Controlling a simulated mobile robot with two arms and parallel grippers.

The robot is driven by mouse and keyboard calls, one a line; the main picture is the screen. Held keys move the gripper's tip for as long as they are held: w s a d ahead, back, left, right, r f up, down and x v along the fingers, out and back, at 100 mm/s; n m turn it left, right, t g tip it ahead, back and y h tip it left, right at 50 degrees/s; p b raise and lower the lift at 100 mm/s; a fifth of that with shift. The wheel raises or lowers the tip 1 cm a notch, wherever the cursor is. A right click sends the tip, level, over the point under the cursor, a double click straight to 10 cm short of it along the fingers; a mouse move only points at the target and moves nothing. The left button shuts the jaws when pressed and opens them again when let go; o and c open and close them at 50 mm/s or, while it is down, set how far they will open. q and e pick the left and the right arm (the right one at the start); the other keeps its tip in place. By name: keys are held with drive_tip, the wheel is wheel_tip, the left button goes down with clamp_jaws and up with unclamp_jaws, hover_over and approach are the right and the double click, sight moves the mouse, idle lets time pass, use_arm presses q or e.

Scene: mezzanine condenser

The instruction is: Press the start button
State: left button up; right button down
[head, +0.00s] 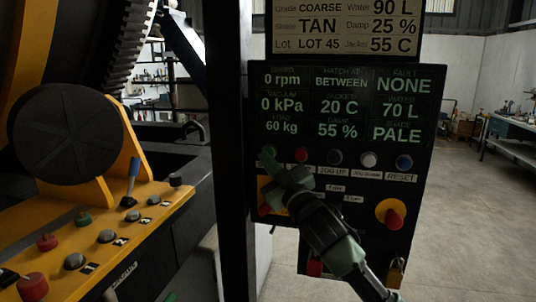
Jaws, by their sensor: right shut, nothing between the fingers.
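A black control panel (430,120) stands upright in front of me, with a row of round buttons under its green readouts. A green button (267,151) is at the left end of this row, partly covered; the label under it is hidden by my gripper. My right gripper (268,163) reaches up from the lower right, shut and empty, with its tips at or just below the green button. I cannot tell whether they touch it. My left gripper is not clearly in view.
To the right in the row are a red button (301,155), a dark one (335,157), a white one (369,159) and a blue one (403,162). A red mushroom button (394,218) sits lower right. A yellow console (150,212) stands left, beyond a black post (228,130).

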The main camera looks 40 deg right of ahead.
drive_tip(key=shift+w+d, duration=0.1)
drive_tip(key=shift+w+d, duration=0.2)
drive_tip(key=shift+d, duration=0.05)
